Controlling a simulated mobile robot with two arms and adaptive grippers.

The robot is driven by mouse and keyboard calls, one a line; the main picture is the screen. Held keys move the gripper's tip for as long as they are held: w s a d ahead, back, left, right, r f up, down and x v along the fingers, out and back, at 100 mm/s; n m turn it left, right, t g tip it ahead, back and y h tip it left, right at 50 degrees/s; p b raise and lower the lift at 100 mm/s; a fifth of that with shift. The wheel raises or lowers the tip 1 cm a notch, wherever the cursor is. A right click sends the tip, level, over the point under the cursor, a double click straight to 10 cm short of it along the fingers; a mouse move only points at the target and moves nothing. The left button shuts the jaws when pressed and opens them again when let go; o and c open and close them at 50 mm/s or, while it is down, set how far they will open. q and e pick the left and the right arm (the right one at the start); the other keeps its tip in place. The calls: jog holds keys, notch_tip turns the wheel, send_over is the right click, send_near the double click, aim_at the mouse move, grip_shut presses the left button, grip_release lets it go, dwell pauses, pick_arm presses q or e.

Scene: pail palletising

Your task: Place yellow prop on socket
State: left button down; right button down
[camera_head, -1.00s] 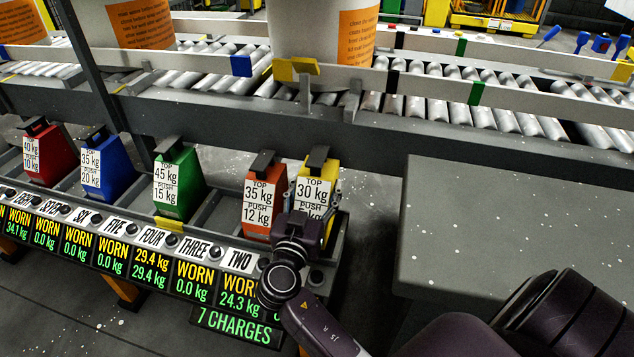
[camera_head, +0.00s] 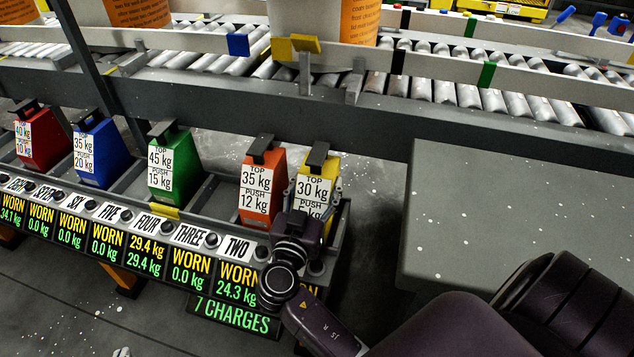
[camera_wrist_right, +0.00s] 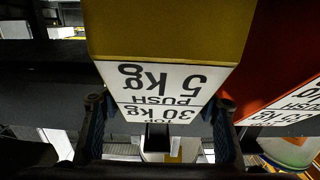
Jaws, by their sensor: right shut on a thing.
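The yellow prop (camera_head: 331,168), labelled TOP 30 kg, stands upright at the right end of the row, beside the orange prop (camera_head: 257,190). My right gripper (camera_head: 314,197) is shut on it from the near side. In the right wrist view the yellow prop (camera_wrist_right: 165,30) sits between the two fingers (camera_wrist_right: 158,103), its label upside down. The socket rack (camera_head: 188,234) bears name plates and weight displays. The plate and socket at the yellow prop are hidden behind my right gripper, so I cannot tell whether its foot is seated. My left gripper is not in view.
Green (camera_head: 173,185), blue (camera_head: 97,160) and red (camera_head: 42,145) props stand further left in the rack. A grey table (camera_head: 510,220) is at the right. A roller conveyor (camera_head: 450,90) with large pails (camera_head: 350,20) runs behind, along a dark beam.

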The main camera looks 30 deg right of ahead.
jog(key=shift+r, duration=0.2)
jog(key=c, duration=1.1)
grip_release()
jog(key=shift+f, duration=0.2)
jog(key=shift+c, duration=0.2)
jog(key=o, duration=0.4)
jog(key=shift+r, duration=0.1)
jog(key=v, duration=1.2)
jog(key=shift+s, duration=0.1)
